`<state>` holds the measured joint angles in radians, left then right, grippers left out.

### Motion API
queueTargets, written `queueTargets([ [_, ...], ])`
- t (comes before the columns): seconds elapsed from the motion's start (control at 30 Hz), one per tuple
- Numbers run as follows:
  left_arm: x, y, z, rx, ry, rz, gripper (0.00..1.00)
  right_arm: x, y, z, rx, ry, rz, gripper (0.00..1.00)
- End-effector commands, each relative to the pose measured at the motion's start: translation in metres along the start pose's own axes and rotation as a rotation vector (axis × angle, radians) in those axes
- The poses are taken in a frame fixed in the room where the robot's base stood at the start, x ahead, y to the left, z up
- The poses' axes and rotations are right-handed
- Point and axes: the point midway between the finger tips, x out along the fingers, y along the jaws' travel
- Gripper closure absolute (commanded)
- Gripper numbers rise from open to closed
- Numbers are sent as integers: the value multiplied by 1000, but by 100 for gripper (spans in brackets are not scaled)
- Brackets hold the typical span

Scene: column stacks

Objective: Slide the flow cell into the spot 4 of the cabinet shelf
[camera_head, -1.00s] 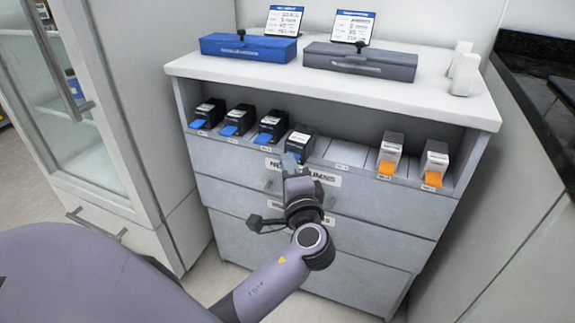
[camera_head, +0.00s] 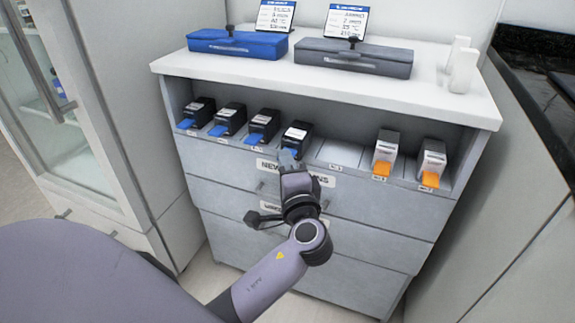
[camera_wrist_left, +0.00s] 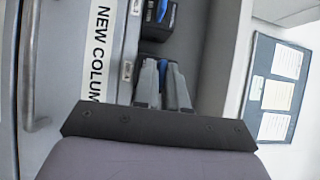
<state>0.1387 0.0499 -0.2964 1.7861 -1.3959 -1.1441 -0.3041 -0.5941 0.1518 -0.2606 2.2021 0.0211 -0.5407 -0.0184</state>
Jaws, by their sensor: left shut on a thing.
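The flow cell (camera_head: 297,134) is a black block with a pale top and a blue front end. It stands fourth from the left in the open bay of the cabinet shelf (camera_head: 312,195), right of three similar black ones. My left gripper (camera_head: 290,160) is at its front, with its fingers shut on the blue end. In the left wrist view, the gripper's grey fingers (camera_wrist_left: 165,84) are around the blue end, and most of the flow cell is hidden. Whether it is fully seated cannot be told. My right gripper is not in view.
The row holds three black blocks with blue tabs (camera_head: 228,118) on the left. Two white blocks with orange tabs (camera_head: 385,152) stand on the right, past bare shelf space (camera_head: 340,153). Blue (camera_head: 238,43) and grey (camera_head: 352,57) cases lie on top. A glass-door cabinet (camera_head: 60,100) stands left.

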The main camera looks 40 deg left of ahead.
Motion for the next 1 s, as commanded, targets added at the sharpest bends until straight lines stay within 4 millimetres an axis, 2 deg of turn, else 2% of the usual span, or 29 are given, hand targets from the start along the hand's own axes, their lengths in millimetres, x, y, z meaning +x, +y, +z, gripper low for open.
queueTargets([
  [0.3,1,0,0,0,-1,-1,100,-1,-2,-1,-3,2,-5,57],
  [0.33,1,0,0,0,-1,-1,82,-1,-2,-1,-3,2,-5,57],
  [0.4,1,0,0,0,-1,-1,62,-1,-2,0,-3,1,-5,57],
  [1.0,4,2,1,2,0,1,62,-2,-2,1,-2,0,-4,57],
])
